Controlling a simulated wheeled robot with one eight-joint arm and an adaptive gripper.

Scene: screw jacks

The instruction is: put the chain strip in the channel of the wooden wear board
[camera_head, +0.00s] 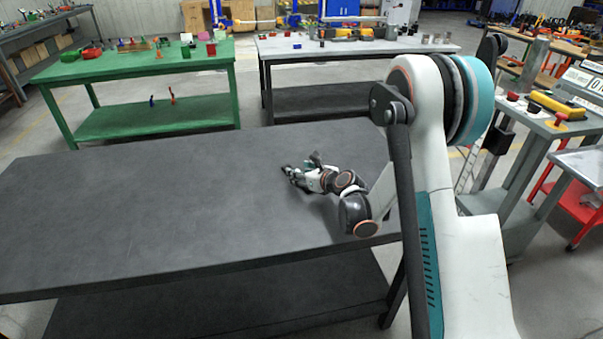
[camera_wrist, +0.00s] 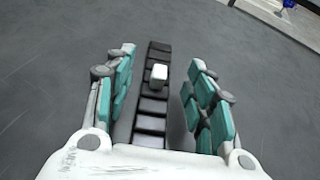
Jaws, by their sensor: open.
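The chain strip (camera_wrist: 152,106) shows in the wrist view as a black, segmented strip with a small white block (camera_wrist: 159,74) on it. It lies on the dark table, lengthwise between the two fingers of my gripper (camera_wrist: 163,62). The fingers have teal pads and stand apart on either side of the strip, with visible gaps. The near end of the strip is hidden by the white gripper body. In the head view my gripper (camera_head: 296,172) is low over the right half of the table, and the strip cannot be made out there. I see no wooden wear board for certain.
The dark table (camera_head: 150,200) is bare to the left of my gripper. A green table (camera_head: 140,62) with small coloured parts and a grey table (camera_head: 350,46) stand behind it. A cart (camera_head: 548,122) with a yellow device is at the right.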

